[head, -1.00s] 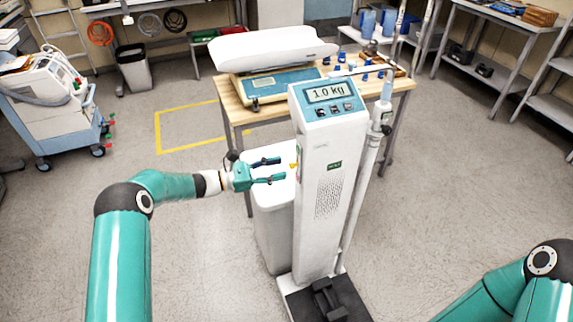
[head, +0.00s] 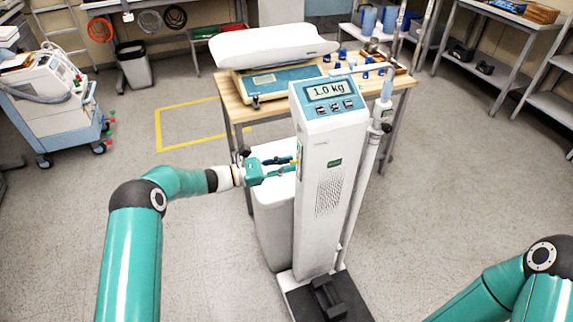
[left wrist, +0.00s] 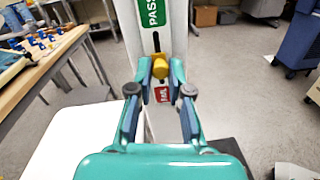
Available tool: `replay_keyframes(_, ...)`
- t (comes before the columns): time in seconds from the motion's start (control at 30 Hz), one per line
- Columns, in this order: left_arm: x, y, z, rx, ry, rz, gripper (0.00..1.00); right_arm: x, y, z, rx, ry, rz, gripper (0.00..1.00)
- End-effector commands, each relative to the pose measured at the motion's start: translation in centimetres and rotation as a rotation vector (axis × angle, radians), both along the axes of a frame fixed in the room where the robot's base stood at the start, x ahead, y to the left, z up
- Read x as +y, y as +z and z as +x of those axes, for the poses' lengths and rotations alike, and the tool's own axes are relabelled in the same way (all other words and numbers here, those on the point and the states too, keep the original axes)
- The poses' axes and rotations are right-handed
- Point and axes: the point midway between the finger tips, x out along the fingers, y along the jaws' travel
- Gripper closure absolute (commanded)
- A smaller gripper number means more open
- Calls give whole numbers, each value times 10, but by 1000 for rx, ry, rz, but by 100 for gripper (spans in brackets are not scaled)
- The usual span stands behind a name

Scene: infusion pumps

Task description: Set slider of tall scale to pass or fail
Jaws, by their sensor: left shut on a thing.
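The tall scale (head: 325,200) stands upright in the middle of the head view, its display reading 1.0 kg and a dark load on its base. Its side panel shows in the left wrist view, with a green PASS label (left wrist: 149,12) above and a red label (left wrist: 162,94), partly covered, below. A yellow slider knob (left wrist: 160,68) sits in the dark vertical slot between them, nearer the red label. My left gripper (left wrist: 161,75) has its fingertips on both sides of the knob and is shut on it. In the head view the left gripper (head: 285,166) meets the scale's left side. My right gripper is out of view.
A white bin-like box (head: 272,225) stands close behind the scale, below my left gripper. A wooden table (head: 238,108) behind carries a baby scale (head: 275,65) and small blue-capped items. A blue cart (head: 65,130) stands at left. Floor is clear left and right.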

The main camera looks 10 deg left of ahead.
Motion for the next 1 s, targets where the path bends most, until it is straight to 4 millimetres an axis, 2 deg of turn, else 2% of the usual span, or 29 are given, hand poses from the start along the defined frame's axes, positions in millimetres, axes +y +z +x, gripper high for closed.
replay_keyframes(0.23,2,-2,2,-2,6,1,100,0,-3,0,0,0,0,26)
replay_keyframes(0.57,2,-38,2,-2,7,1,100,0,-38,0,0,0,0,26)
replay_keyframes(0.87,2,-39,2,1,9,3,100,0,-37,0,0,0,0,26)
replay_keyframes(0.9,2,-39,2,1,9,4,80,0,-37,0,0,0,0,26)
replay_keyframes(1.0,2,-39,2,1,9,2,64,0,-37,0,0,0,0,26)
